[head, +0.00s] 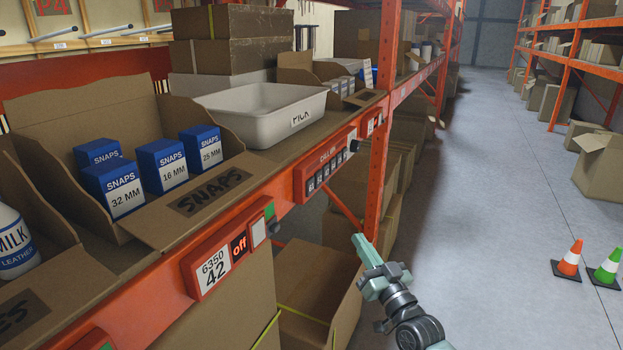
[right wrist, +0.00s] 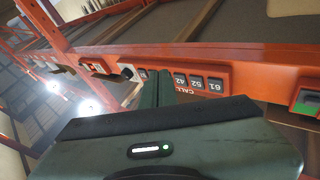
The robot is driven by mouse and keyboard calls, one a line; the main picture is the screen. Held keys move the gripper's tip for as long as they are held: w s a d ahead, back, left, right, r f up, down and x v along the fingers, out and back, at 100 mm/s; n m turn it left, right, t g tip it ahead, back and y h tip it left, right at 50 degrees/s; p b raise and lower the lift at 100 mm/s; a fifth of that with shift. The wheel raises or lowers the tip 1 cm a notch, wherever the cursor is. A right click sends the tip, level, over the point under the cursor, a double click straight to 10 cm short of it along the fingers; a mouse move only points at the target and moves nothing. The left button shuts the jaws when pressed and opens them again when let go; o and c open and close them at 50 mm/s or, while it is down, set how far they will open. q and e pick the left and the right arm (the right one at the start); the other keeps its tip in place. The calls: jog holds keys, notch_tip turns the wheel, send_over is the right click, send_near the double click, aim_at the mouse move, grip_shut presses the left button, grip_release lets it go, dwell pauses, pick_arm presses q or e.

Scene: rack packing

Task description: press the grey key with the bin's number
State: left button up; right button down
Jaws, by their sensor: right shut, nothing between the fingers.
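The red call panel (head: 325,165) is on the shelf's orange front beam, with a row of grey keys along its face. In the right wrist view, upside down, I read 42 on one key (right wrist: 180,80), 52 on the key beside it (right wrist: 196,82) and 61 on the end key (right wrist: 215,85). The red bin label (head: 215,264) reads 6350 and 42, with "off" on its small display. My right gripper (head: 358,240) is shut and empty, below and right of the panel. In the wrist view its fingers (right wrist: 157,88) appear beside the 42 key; contact cannot be told. My left gripper is out of view.
A cardboard SNAPS bin (head: 210,190) holds several blue boxes (head: 161,165). A white tray (head: 262,110) stands behind the panel. An orange upright (head: 382,130) is right of it. Cardboard boxes (head: 300,290) sit below the beam. The aisle floor (head: 480,200) is clear beside cones (head: 569,261).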

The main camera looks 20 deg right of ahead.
aim_at(314, 180)
notch_tip(314, 180, up, 12)
jog(key=s+t+p, duration=0.1)
jog(key=t, duration=0.1)
jog(key=shift+s+a+t+y, duration=0.3)
jog(key=shift+s+a+y, duration=0.05)
jog(key=shift+a+y, duration=0.1)
jog(key=w+a, duration=0.6)
jog(key=shift+w, duration=0.3)
jog(key=shift+w, duration=0.1)
dwell(1.6)
jog(key=shift+w+a, duration=0.2)
jog(key=shift+a, duration=0.05)
jog(key=shift+w+a, duration=0.25)
jog(key=shift+w, duration=0.05)
dwell(0.8)
jog(key=shift+s+d, duration=0.55)
jog(key=shift+s, duration=0.05)
